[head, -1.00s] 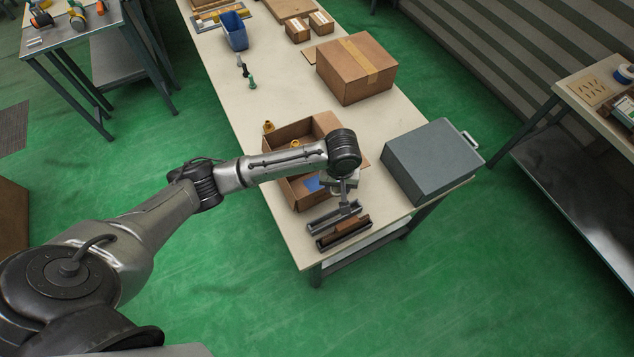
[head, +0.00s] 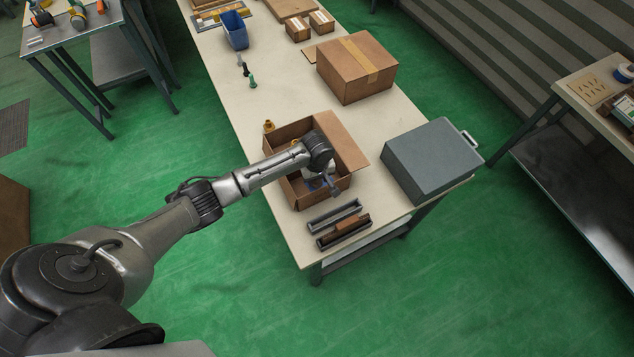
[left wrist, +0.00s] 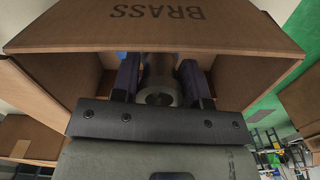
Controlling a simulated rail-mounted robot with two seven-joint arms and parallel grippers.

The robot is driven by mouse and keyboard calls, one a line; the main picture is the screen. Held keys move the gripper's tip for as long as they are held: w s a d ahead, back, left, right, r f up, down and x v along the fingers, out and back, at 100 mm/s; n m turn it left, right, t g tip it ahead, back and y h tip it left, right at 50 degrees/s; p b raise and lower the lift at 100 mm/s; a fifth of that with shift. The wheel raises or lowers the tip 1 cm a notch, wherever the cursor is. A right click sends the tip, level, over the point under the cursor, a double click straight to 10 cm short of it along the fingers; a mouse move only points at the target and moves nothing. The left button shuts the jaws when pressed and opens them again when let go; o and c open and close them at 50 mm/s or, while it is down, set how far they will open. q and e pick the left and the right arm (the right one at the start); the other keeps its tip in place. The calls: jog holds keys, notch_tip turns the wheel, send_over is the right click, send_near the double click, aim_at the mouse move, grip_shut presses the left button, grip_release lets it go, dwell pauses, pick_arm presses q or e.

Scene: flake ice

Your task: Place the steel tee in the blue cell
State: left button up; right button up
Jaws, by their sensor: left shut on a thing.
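The steel tee (left wrist: 160,82) shows in the left wrist view as a grey metal tube end between two dark fingers. My left gripper (head: 331,190) is shut on it, at the near part of the open cardboard box (head: 291,192) in the head view. The left wrist view shows the gripper (left wrist: 160,85) in front of the box, whose flap (left wrist: 150,28) reads BRASS. The blue cell (head: 315,184) shows only as a small blue patch inside the box, largely hidden by my gripper. How high the tee is above it I cannot tell. My right gripper is not in view.
Two narrow dark trays (head: 335,217) lie in front of the box, the nearer one holding a brown block (head: 345,229). A grey case (head: 432,160) stands to the right, a closed carton (head: 357,68) behind.

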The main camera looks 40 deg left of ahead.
aim_at(317, 183)
pick_arm(q)
jog(key=shift+f+b, duration=0.3)
jog(key=shift+f, duration=1.5)
jog(key=shift+f, duration=0.2)
jog(key=o, duration=1.1)
